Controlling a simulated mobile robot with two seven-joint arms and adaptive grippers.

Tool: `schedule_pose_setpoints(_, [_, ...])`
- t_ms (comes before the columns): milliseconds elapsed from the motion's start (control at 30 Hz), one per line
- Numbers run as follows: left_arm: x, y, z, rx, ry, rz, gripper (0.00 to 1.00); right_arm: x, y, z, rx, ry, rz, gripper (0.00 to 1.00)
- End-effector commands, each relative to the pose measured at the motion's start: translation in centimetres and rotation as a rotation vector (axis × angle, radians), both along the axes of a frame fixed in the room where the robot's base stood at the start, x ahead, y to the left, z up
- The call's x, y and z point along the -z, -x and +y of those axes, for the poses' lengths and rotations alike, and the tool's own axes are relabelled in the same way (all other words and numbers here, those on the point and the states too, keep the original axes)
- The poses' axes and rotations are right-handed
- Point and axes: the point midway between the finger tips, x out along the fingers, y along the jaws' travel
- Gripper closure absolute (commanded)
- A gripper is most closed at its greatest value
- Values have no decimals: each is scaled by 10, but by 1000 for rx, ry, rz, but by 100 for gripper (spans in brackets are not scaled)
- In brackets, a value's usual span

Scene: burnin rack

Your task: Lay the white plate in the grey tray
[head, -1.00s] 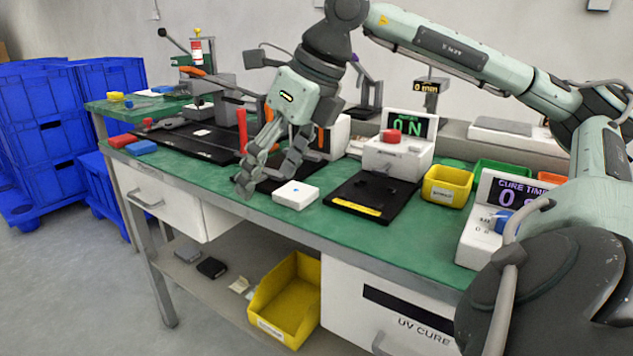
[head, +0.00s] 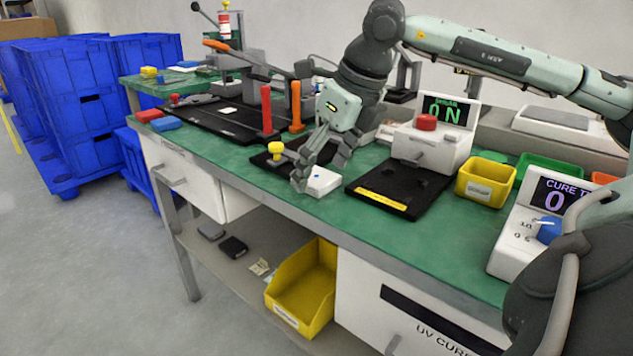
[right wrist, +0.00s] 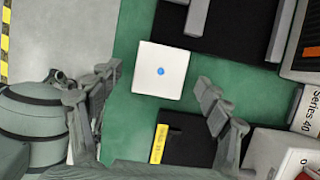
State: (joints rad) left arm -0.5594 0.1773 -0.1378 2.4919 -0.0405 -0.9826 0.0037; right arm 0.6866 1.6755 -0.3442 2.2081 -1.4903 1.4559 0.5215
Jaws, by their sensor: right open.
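The white plate (head: 323,181) is a small flat square lying on the green bench top near its front edge. In the right wrist view the plate (right wrist: 161,70) shows a blue dot at its middle. My right gripper (head: 320,170) is open and empty, fingers pointing down, just above and partly in front of the plate. In the right wrist view its fingers (right wrist: 153,102) are spread wider than the plate, which lies between and beyond them. I cannot pick out the grey tray for sure; a grey-topped white unit (head: 552,122) stands at the back right. My left gripper is not in view.
A black mat with a yellow label (head: 382,197) lies right of the plate. A dark fixture with a yellow knob (head: 275,150) stands left, near red and orange handles (head: 266,110). A yellow bin (head: 487,180) and a cure timer (head: 535,222) stand right. Blue crates (head: 75,110) fill the left.

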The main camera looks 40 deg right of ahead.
Motion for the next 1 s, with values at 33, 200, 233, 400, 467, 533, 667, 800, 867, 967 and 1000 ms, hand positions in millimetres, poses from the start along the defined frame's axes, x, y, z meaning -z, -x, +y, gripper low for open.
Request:
schedule_pose_setpoints(33, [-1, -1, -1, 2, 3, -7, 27, 4, -1, 0, 0, -1, 0, 22])
schedule_pose_setpoints(200, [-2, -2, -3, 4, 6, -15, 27, 6, -3, 0, 0, 1, -2, 22])
schedule_pose_setpoints(233, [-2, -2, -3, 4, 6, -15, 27, 6, -3, 0, 0, 0, -2, 22])
schedule_pose_setpoints(400, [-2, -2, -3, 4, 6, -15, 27, 6, -3, 0, 0, 0, -1, 35])
schedule_pose_setpoints(467, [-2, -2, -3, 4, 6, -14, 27, 6, -3, 0, 0, 0, -1, 42])
schedule_pose_setpoints(533, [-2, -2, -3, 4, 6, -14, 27, 6, -3, 0, 0, 0, -1, 51])
schedule_pose_setpoints(667, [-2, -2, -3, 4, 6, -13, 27, 6, -3, 0, 0, 0, -1, 67])
schedule_pose_setpoints(800, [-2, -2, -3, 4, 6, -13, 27, 6, -3, 0, 0, 0, -2, 76])
schedule_pose_setpoints(867, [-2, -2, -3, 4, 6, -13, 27, 6, -3, 0, 0, 0, -2, 76])
schedule_pose_setpoints(967, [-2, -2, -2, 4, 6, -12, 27, 6, -3, 0, 0, 0, -2, 76])
schedule_pose_setpoints(1000, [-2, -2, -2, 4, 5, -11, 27, 5, -3, 0, 0, 0, -2, 76])
